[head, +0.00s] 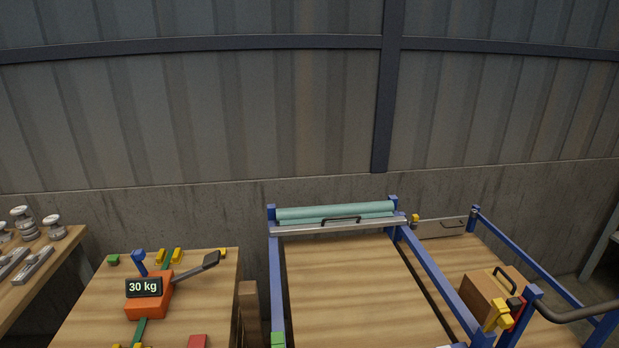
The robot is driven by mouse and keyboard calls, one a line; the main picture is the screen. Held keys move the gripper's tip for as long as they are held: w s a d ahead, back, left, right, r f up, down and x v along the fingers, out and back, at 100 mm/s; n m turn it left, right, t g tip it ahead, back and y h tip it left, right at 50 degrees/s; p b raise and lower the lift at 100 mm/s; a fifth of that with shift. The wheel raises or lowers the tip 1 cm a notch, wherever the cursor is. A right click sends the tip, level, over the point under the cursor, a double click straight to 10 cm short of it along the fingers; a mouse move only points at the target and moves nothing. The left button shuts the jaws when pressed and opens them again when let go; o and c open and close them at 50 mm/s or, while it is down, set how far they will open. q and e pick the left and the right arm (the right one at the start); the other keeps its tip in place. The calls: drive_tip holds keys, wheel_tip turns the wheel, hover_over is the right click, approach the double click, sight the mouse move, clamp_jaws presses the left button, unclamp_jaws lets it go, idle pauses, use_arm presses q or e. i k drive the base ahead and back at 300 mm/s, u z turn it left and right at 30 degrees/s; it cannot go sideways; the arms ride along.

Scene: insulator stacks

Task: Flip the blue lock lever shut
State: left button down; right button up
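A small blue lever-like piece (139,260) stands up, slightly tilted, behind the display of an orange device (149,305) on the left wooden bench. I take it to be the blue lock lever; its base is partly hidden by the device. The display (143,287) reads 30 kg. A dark-handled lever (203,267) sticks out from the device, up to the right. A green strip (140,330) runs under the device. Neither of my grippers is in view.
Yellow blocks (169,256) sit behind the device and a red block (198,341) in front. A blue frame (276,285) with teal rollers (335,212) stands to the right. A brown box (493,293) is farther right. Metal weights (22,222) stand on the far-left table.

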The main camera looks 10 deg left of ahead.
sight(138, 255)
drive_tip(key=u, duration=1.3)
